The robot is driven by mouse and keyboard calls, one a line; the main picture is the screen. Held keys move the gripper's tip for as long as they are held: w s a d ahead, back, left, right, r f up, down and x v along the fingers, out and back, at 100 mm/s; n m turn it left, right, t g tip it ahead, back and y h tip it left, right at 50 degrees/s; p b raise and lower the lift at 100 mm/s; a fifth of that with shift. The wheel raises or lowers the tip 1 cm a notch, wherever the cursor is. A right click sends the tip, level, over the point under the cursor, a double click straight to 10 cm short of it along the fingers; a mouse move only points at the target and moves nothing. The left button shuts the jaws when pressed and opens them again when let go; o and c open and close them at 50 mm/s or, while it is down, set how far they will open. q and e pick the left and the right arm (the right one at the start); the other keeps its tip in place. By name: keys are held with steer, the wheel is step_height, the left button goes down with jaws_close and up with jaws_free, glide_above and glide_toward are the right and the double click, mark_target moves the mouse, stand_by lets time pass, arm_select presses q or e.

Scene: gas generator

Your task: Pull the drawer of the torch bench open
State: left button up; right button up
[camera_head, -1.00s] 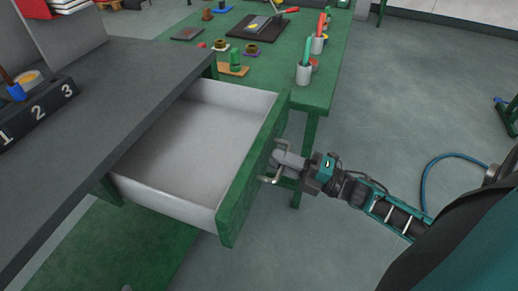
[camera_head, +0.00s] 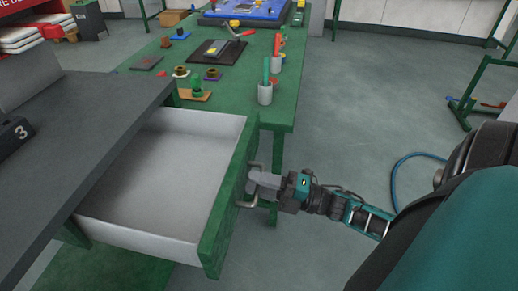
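The drawer (camera_head: 165,180) of the torch bench (camera_head: 75,140) stands wide open, its pale inside empty. Its green front panel (camera_head: 226,204) faces right and carries a metal bar handle (camera_head: 249,202). My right gripper (camera_head: 254,184) is at this handle, with its fingers at the bar; it looks closed around it, though the fingertips are partly hidden. The bench has a dark grey top. My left gripper is not in view.
A green table (camera_head: 228,90) stands just behind the drawer, with cups, small parts and a dark tray (camera_head: 212,50) on it. A blue hose (camera_head: 400,175) shows behind my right arm.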

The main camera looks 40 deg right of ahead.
steer(key=v, duration=1.3)
